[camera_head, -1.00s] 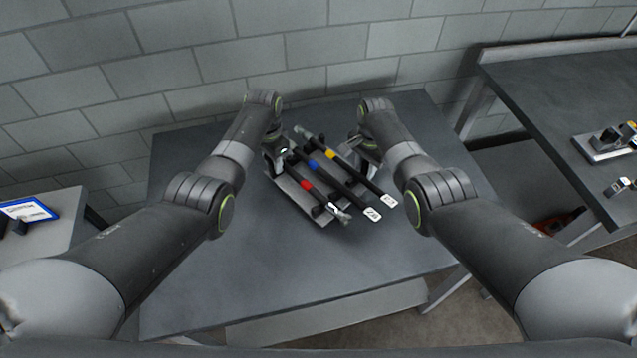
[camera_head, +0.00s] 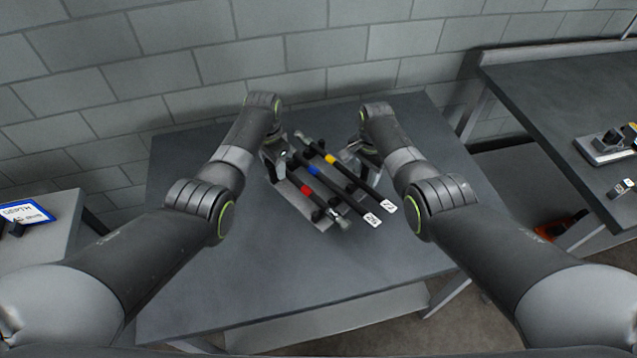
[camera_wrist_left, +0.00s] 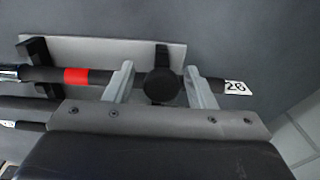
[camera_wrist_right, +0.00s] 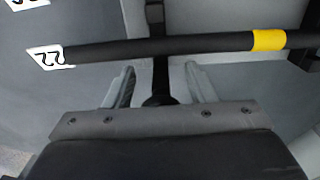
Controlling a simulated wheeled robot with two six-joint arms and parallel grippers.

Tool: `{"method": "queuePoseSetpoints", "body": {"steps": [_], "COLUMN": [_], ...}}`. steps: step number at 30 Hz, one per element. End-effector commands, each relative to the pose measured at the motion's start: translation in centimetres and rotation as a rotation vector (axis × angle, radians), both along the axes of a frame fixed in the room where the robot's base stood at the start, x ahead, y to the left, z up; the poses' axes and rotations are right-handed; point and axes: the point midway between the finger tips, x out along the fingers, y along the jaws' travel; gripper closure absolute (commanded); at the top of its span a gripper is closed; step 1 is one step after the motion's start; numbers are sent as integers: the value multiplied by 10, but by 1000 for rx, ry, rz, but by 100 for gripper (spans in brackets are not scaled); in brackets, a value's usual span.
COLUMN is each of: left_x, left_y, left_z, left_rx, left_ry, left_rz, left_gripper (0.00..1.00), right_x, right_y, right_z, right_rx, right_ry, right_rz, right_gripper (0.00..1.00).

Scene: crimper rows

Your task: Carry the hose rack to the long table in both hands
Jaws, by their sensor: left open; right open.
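The hose rack (camera_head: 297,203) is a pale grey plate with black posts on the near dark table. It carries black hoses with red, blue and yellow bands, and white tags, two reading 26 and 22. My left gripper (camera_head: 276,160) is open at the rack's left side. In the left wrist view its fingers (camera_wrist_left: 160,85) stand either side of a round black knob (camera_wrist_left: 161,86). My right gripper (camera_head: 352,151) is open at the rack's far right side. In the right wrist view its fingers (camera_wrist_right: 160,85) stand either side of a black post, beside the yellow-banded hose (camera_wrist_right: 190,47).
A dark table (camera_head: 540,85) stands at the right, with a grey device (camera_head: 604,147) near its front edge. A small table (camera_head: 55,235) with a blue-framed sign (camera_head: 25,214) is at the left. A block wall is behind. The near table's front (camera_head: 260,265) is clear.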

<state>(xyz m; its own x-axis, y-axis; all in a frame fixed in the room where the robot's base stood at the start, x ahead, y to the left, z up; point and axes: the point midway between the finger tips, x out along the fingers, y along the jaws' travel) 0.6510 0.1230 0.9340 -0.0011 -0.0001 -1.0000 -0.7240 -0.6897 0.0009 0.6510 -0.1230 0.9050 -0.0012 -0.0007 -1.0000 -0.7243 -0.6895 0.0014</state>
Motion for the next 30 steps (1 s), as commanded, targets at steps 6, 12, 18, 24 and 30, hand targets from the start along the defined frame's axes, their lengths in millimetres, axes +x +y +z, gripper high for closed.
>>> {"method": "queuePoseSetpoints", "body": {"steps": [6, 12, 18, 24, 30], "left_x": [1, 0, -1, -1, -1], "left_y": [0, 1, 0, 1, 1], "left_z": [33, 75, 103, 112, 112], "left_rx": [-1, 0, 1, 1, 1], "left_ry": [-5, -6, -2, -1, -1], "left_rz": [0, 0, 0, 1, 1], "left_gripper": [50, 50, 50, 50, 50], "right_x": [0, 0, 0, 1, 1], "right_y": [0, 0, 0, 0, 0], "right_z": [0, 0, 0, 3, 18], "right_rx": [0, 0, 0, 0, 1], "right_ry": [0, 0, 0, -1, -3], "right_rz": [0, 0, 0, 0, 0], "right_gripper": [50, 50, 50, 50, 50]}}
